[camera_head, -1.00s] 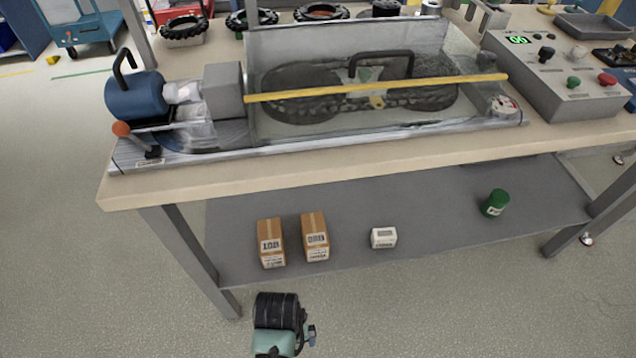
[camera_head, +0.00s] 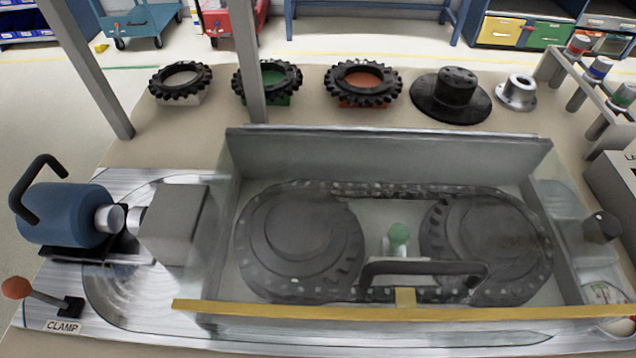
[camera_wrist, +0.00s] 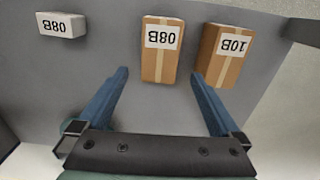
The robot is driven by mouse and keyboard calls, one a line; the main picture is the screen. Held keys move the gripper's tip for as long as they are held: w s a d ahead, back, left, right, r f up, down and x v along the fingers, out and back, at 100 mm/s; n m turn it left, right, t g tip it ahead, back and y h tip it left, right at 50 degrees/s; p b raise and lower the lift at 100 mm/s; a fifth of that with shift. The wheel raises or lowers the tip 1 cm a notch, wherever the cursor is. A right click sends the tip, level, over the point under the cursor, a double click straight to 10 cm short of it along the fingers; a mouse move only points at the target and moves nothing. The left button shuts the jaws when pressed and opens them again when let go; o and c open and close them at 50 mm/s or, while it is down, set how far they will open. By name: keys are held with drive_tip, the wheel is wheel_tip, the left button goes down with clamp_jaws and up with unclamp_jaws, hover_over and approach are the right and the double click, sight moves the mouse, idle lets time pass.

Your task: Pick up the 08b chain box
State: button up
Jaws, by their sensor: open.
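In the wrist view, a tan cardboard box (camera_wrist: 161,62) with a white label reading 08B upside down stands on the grey lower shelf (camera_wrist: 105,25). My gripper (camera_wrist: 160,73) is open and empty. Its two blue fingers point toward the cardboard 08B box, one to each side of it in the picture. The head view shows neither the boxes nor my gripper.
A second cardboard box marked 10B (camera_wrist: 222,55) stands close to the right, near the right finger. A shelf edge and leg (camera_wrist: 303,32) are at the upper right. Above, the bench holds a clear-covered chain rig (camera_head: 395,155) with a yellow bar (camera_head: 290,309).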

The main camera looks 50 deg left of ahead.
wheel_tip(320, 180, down, 12)
drive_tip(key=b, duration=0.5)
drive_tip(key=shift+r, duration=0.1)
clamp_jaws()
drive_tip(key=shift+r, duration=0.1)
